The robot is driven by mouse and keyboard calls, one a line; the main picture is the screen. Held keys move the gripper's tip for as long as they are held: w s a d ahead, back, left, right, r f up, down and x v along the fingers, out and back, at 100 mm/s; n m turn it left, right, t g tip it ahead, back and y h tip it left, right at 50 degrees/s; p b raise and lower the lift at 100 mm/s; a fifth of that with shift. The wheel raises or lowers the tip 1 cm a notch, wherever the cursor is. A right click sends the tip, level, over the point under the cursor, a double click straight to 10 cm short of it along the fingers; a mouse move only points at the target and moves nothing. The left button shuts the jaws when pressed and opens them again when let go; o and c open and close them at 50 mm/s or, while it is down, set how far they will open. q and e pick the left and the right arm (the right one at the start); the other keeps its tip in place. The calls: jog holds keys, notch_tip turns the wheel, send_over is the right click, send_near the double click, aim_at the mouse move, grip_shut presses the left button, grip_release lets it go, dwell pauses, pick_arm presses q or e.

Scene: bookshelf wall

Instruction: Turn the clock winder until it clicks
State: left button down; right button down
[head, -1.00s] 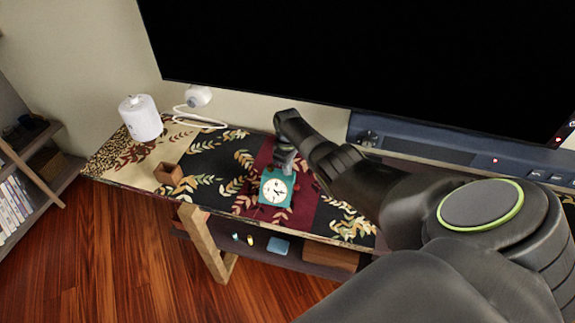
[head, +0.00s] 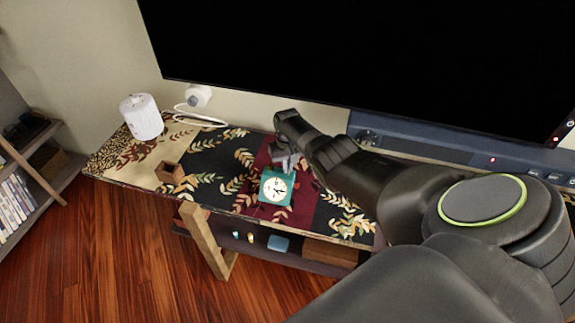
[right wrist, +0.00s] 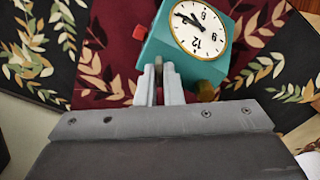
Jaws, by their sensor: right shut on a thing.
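The teal clock (head: 277,186) with a white round face stands on the patterned table runner. It also shows in the right wrist view (right wrist: 190,50), with a red button (right wrist: 139,32) and an olive-yellow knob (right wrist: 205,91) on its sides. My right gripper (head: 286,161) is at the clock's back edge. In the right wrist view its fingertips (right wrist: 160,72) are nearly together against the clock's side, shut on a small grey winder (right wrist: 159,65) that is mostly hidden between them. My left gripper is not in view.
A small wooden box (head: 170,172) and a white cylindrical lamp (head: 142,117) stand to the left on the table (head: 205,165). A large black screen (head: 360,50) rises behind, with a dark bar (head: 420,149) below it. A lower shelf (head: 262,236) holds small items.

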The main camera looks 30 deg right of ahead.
jog(key=shift+m, duration=0.3)
dwell(0.4)
jog(key=c, duration=1.6)
grip_release()
jog(key=shift+o, duration=0.2)
jog(key=shift+r, duration=0.15)
jog(key=shift+r+p, duration=0.35)
notch_tip(320, 180, up, 8)
jog(key=p, duration=0.3)
jog(key=shift+f, duration=0.15)
notch_tip(320, 180, up, 9)
jog(key=shift+b, duration=0.3)
jog(key=shift+f, duration=0.15)
